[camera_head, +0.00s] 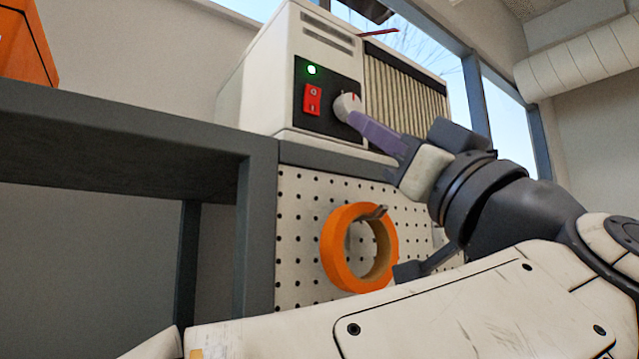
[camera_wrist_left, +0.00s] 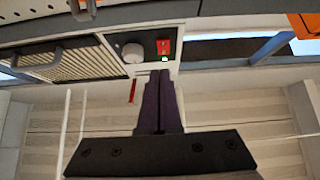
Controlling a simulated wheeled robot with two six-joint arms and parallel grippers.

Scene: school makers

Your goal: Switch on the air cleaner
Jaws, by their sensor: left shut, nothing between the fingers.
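The air cleaner (camera_head: 298,84) is a cream box with a ribbed grille, standing on a shelf above a pegboard. Its black panel carries a lit green light (camera_head: 311,70), a red rocker switch (camera_head: 312,99) and a round pale knob (camera_head: 347,106). My left gripper (camera_head: 354,118) is shut and empty, its purple fingertips overlapping the knob's lower right edge. In the left wrist view, which is upside down, the shut fingertips (camera_wrist_left: 160,76) point at the panel near the red switch (camera_wrist_left: 163,46), beside the knob (camera_wrist_left: 131,53). I cannot tell whether they touch anything. My right gripper is not in view.
An orange tape roll (camera_head: 338,262) hangs on the pegboard (camera_head: 296,228) below the air cleaner. A grey bench frame (camera_head: 120,135) stands at the left, with an orange box (camera_head: 22,45) above it. A thin red strip (camera_head: 379,32) sticks out near the grille.

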